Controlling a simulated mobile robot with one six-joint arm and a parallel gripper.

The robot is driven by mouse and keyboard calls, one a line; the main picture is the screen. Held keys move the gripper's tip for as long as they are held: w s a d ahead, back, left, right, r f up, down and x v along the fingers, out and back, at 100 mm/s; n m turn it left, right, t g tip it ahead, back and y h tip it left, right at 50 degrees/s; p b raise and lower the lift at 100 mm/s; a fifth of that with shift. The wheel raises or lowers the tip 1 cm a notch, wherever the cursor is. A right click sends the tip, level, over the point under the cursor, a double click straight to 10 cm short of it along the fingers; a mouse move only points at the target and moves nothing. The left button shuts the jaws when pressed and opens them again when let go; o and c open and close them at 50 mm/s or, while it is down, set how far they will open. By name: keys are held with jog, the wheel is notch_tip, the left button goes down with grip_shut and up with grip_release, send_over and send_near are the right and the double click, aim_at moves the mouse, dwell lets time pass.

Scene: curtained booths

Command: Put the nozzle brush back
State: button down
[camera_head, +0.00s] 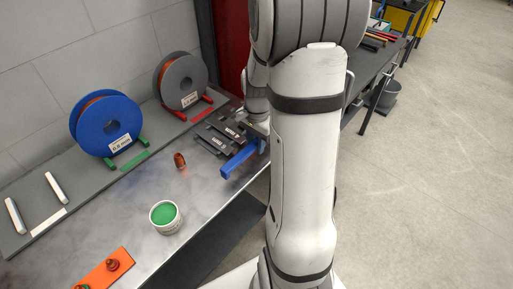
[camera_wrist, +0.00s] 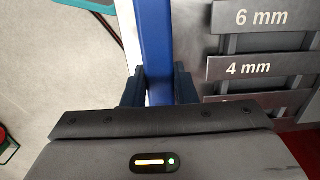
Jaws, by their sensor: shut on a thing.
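My gripper (camera_wrist: 158,88) is shut on a long blue bar (camera_wrist: 155,38). In the head view the bar (camera_head: 239,161) lies over the front edge of the metal bench, pointing toward the lower left. I see no bristles on it, so I cannot tell whether it is the nozzle brush. Its far part runs out of the wrist view. My arm hides most of my gripper in the head view. A dark rack with labelled bars (camera_head: 213,139) is just left of and behind my gripper. In the wrist view the bars marked 6 mm (camera_wrist: 262,18) and 4 mm (camera_wrist: 250,68) are to the right of the blue bar, apart from it.
On the bench (camera_head: 138,205) stand a blue spool (camera_head: 84,122), a grey spool (camera_head: 166,86), a small copper-brown object (camera_head: 180,160), a tub with green contents (camera_head: 165,217) and an orange plate (camera_head: 92,278). Bare bench lies between them. The floor (camera_head: 430,180) at right is open.

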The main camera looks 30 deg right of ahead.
aim_at(256, 157)
jog(key=shift+s+f, duration=0.1)
jog(key=shift+f, duration=1.3)
jog(key=shift+f, duration=0.25)
jog(key=c, duration=1.2)
grip_release()
jog(key=shift+r, duration=0.1)
jog(key=shift+o, duration=0.2)
